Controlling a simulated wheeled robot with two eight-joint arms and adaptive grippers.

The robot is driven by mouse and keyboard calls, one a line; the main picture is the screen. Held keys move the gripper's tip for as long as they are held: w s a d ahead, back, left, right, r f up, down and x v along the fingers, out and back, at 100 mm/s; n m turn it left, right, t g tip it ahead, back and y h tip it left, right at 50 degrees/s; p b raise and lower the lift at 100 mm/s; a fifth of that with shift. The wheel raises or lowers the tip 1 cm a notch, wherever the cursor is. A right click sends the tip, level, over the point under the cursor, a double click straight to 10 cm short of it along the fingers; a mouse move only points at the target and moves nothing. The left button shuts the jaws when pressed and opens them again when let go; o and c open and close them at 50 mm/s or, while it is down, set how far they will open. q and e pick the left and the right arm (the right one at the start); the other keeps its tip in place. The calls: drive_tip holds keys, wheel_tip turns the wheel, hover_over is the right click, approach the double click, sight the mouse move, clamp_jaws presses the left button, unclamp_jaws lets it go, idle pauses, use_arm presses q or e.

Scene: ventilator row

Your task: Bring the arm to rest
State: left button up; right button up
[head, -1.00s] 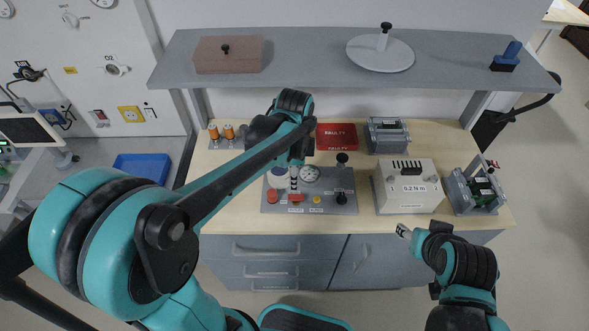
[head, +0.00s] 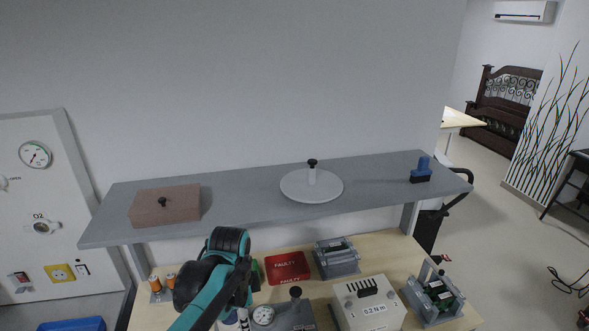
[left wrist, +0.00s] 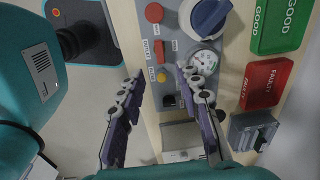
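My left arm (head: 222,280) reaches in from the bottom of the head view over the left part of the bench; its wrist hides the gripper there. In the left wrist view my left gripper (left wrist: 162,74) is open, its two fingers wide apart with nothing between them. It is above the grey control panel (left wrist: 178,45), which carries a round gauge (left wrist: 203,62), a blue knob (left wrist: 208,17), a red button (left wrist: 154,12) and a yellow button (left wrist: 161,76). The height above the panel is hard to tell. My right gripper is not in view.
A grey shelf (head: 240,205) overhangs the back of the bench, holding a brown box, a white disc and a blue-handled block. On the bench are a red FAULTY tray (head: 287,267), a grey fixture (head: 337,258), a 0.2 Nm box (head: 370,305) and a cradle with a green board (head: 437,299).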

use_arm(q)
drive_tip(key=s+a+f+n+t+b, duration=0.1)
drive_tip(key=s+a+n+t, duration=0.1)
drive_tip(key=s+n, duration=0.3)
drive_tip(key=s+a+f+n+t+b, duration=0.1)
drive_tip(key=s+n+t, duration=0.3)
drive_tip(key=n, duration=0.5)
drive_tip(key=shift+s+a+f+t+b, duration=0.3)
drive_tip(key=shift+s+a+f+b, duration=0.05)
drive_tip(key=shift+s+f+b, duration=0.1)
